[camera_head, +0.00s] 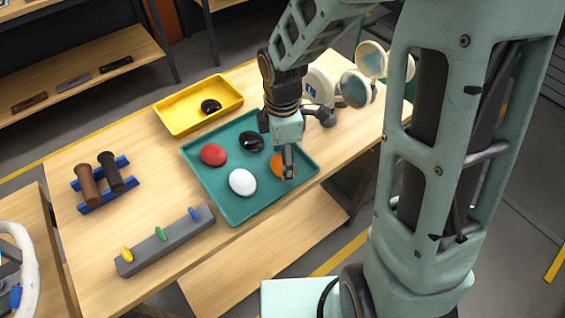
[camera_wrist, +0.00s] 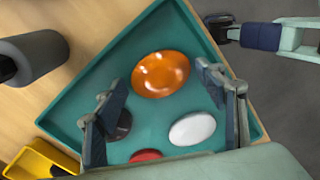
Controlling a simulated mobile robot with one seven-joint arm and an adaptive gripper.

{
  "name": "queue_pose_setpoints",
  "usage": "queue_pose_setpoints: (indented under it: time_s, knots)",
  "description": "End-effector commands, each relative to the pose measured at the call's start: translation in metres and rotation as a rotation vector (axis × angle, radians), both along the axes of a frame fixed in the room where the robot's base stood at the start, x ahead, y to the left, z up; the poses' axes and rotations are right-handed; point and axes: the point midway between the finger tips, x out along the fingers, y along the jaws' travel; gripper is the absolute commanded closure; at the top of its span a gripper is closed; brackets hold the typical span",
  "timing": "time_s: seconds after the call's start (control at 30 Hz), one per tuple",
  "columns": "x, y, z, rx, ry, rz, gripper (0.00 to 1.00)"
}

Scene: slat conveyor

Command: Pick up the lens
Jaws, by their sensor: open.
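A teal tray (camera_head: 236,217) on the wooden table holds several smooth oval, lens-shaped pieces. An orange one (camera_head: 276,160) lies near the tray's right side, partly hidden by my gripper (camera_head: 288,172). The wrist view shows the orange piece (camera_wrist: 160,73) whole, just beyond the space between my fingertips (camera_wrist: 165,95). A white piece (camera_head: 242,182), a red piece (camera_head: 213,155) and a black piece (camera_head: 251,141) lie apart in the same tray. In the wrist view my left finger partly covers the black piece (camera_wrist: 122,126). My gripper is open and empty, pointing down over the tray.
A yellow tray (camera_head: 178,126) with another black piece (camera_head: 210,106) stands behind. A lamp-like stand with round pale heads (camera_head: 354,88) is close behind my gripper. A grey bar with coloured pegs (camera_head: 160,247) and dark rollers on blue holders (camera_head: 87,184) stand left.

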Motion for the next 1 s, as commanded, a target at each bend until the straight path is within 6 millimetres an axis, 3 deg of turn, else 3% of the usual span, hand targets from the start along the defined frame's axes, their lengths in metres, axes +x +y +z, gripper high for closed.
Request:
queue_pose_setpoints:
  time_s: [0.27,0.57,1.0]
  knots:
    - [0.0,0.0,-0.003,0.0,-0.001,0.0,0.35]
    - [0.0,0.0,-0.003,0.0,-0.001,-0.001,0.67]
    - [0.001,0.003,0.007,0.0,-0.002,-0.001,0.67]
